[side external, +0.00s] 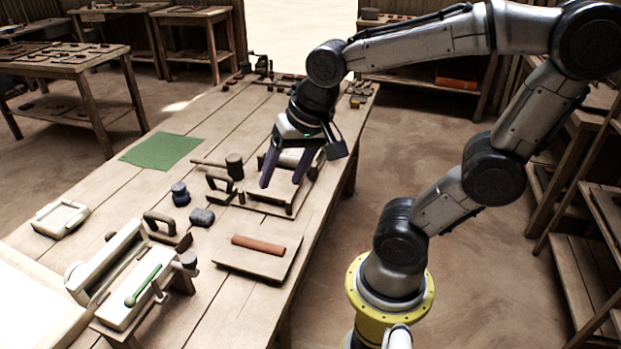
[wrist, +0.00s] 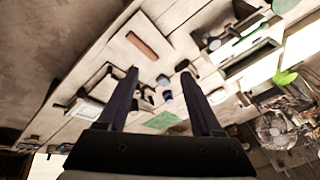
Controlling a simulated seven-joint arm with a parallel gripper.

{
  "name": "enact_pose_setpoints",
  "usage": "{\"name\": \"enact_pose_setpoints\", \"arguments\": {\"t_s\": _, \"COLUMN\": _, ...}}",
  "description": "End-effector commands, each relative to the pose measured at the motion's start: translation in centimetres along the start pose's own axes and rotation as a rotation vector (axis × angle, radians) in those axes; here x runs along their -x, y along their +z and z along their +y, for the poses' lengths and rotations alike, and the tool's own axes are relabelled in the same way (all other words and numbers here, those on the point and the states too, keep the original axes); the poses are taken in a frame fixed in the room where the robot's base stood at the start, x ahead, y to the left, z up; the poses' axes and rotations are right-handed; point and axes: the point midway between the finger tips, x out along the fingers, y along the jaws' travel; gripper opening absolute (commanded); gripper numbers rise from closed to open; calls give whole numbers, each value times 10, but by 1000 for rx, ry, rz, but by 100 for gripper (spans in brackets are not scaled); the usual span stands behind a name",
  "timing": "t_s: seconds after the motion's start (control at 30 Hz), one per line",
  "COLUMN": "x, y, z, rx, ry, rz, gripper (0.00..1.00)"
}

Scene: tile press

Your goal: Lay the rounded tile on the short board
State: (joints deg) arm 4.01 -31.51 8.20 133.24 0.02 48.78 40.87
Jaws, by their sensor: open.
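My gripper (side external: 281,183) is open and empty, fingers pointing down above the far wooden frame with a pale block. Its two dark fingers also show in the wrist view (wrist: 157,75). A reddish-brown bar (side external: 258,244) lies on a flat wooden board (side external: 250,265) near the table's right edge, apart from my gripper; the bar also shows in the wrist view (wrist: 142,43). I cannot tell for sure which piece is the rounded tile. A small dark rounded piece (side external: 202,217) lies left of the gripper. I cannot tell whether the flat board is the short board.
A pale press (side external: 110,255) with a green-handled tool (side external: 143,287) stands at the table's near left. A dark-headed mallet (side external: 234,166), a dark blue knob-like piece (side external: 180,193) and a handled block (side external: 165,228) stand mid-table. A green mat (side external: 161,151) lies flat beyond them.

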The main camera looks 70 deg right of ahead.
Motion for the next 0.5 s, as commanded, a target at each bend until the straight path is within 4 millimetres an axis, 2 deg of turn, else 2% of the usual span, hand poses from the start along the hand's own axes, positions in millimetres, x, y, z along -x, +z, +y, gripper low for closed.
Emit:
{"name": "enact_pose_setpoints", "arguments": {"t_s": 0.1, "x": 16, "y": 19, "z": 8, "rx": 315, "ry": -41, "rz": 41, "gripper": 67}}
{"name": "enact_pose_setpoints", "arguments": {"t_s": 0.23, "x": 26, "y": 34, "z": 17, "rx": 579, "ry": -62, "rz": 77, "gripper": 67}}
{"name": "enact_pose_setpoints", "arguments": {"t_s": 0.33, "x": 29, "y": 41, "z": 21, "rx": 704, "ry": -69, "rz": 95, "gripper": 67}}
{"name": "enact_pose_setpoints", "arguments": {"t_s": 0.5, "x": 30, "y": 44, "z": 23, "rx": 779, "ry": -71, "rz": 105, "gripper": 67}}
